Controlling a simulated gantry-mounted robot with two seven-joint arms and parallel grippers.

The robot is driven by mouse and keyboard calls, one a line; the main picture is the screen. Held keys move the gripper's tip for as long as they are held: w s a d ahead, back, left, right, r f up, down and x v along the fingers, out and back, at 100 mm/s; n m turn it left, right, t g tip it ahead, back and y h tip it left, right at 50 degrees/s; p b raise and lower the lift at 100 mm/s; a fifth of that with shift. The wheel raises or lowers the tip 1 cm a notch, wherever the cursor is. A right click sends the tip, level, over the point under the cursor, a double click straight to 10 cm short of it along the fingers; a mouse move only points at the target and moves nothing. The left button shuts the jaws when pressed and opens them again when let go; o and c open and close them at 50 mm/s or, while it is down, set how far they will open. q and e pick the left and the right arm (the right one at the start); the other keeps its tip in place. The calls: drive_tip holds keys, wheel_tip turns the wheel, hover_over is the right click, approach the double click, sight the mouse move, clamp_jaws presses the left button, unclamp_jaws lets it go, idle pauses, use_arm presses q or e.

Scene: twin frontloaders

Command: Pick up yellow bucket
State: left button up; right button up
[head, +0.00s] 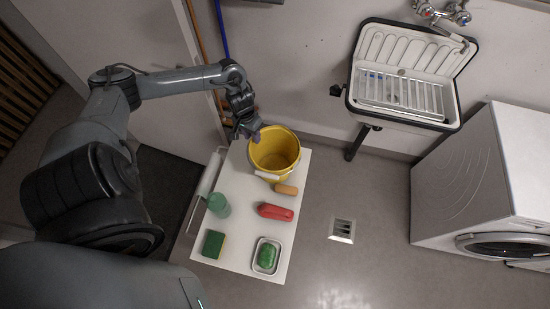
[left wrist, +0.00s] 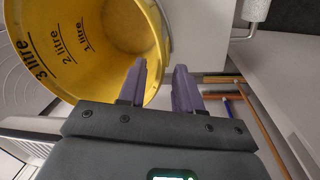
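The yellow bucket (head: 274,154) stands upright at the far end of a small white table (head: 238,254), with a pale handle grip lying against its near side. In the left wrist view the bucket (left wrist: 85,45) shows its inside with black litre marks. My left gripper (head: 249,131) is at the bucket's upper left rim. In the left wrist view its two fingers (left wrist: 162,80) are apart, with the rim near the left finger; nothing is clearly held between them. I cannot tell whether that finger touches the rim. My right gripper does not show.
A wall sink (head: 400,97) and a white washer (head: 480,170) stand right. Broom handles (head: 205,60) lean behind.

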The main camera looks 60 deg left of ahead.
sight(255, 146)
use_arm(q)
drive_tip(key=shift+w+d+f, duration=0.15)
drive_tip(key=shift+f, duration=1.3)
drive_tip(key=shift+w+d+f, duration=0.1)
drive_tip(key=shift+d+f, duration=0.05)
drive_tip(key=shift+f, duration=1.25)
clamp_jaws()
